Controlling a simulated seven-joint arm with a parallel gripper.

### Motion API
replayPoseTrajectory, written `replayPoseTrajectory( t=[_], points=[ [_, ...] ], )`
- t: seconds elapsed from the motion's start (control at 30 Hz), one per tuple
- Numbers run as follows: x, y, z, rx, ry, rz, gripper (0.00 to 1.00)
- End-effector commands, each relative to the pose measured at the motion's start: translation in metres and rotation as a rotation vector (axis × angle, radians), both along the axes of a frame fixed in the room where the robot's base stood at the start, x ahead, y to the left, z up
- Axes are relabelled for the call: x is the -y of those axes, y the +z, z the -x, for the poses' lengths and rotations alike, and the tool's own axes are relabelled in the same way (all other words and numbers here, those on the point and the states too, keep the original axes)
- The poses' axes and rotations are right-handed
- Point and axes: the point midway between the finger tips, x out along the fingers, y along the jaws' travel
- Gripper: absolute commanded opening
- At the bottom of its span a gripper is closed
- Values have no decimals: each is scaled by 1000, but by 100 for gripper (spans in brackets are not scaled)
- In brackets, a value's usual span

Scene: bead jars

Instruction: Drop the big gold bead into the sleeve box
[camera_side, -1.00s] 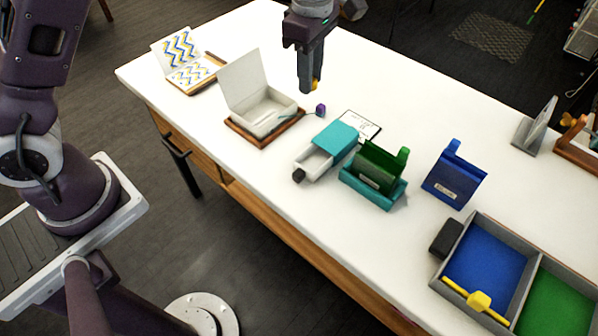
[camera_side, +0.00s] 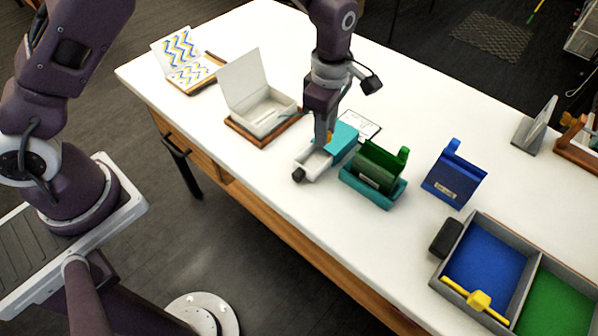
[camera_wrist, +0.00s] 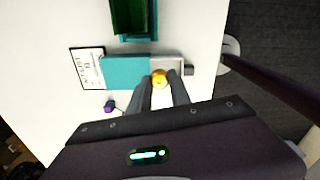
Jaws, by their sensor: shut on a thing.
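The sleeve box is a teal sleeve (camera_side: 341,137) with a white inner drawer (camera_side: 312,163) pulled partly out toward the table's front edge. The teal sleeve (camera_wrist: 126,71) and the open drawer (camera_wrist: 170,63) also show in the wrist view. My gripper (camera_side: 325,143) points down over the drawer, close to where it meets the sleeve. The big gold bead (camera_wrist: 159,78) sits between my fingertips (camera_wrist: 159,84), shut on it, beside or over the drawer's edge in the wrist view. In the side view the bead (camera_side: 329,138) shows only as a small gold patch. Its exact height above the drawer is hard to tell.
A dark green box in a teal tray (camera_side: 377,192) stands close to the right of the sleeve box. A white open-lidded box (camera_side: 262,112) is to the left. A purple bead (camera_wrist: 109,106) lies near the sleeve. A blue box (camera_side: 453,180) stands farther right.

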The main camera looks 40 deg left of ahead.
Motion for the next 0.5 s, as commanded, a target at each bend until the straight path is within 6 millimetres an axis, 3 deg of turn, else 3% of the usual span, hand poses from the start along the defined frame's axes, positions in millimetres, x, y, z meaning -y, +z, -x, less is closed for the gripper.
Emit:
replayPoseTrajectory(
  t=[0.13, 0.37, 0.4, 0.5],
  points=[
    [0, -10, 0, 0, 0, 0, 0],
    [0, -12, 0, 1, 0, 0, 0],
    [0, -12, 0, 1, 0, 0, 26],
    [0, -11, 0, 1, 0, 0, 46]
  ],
)
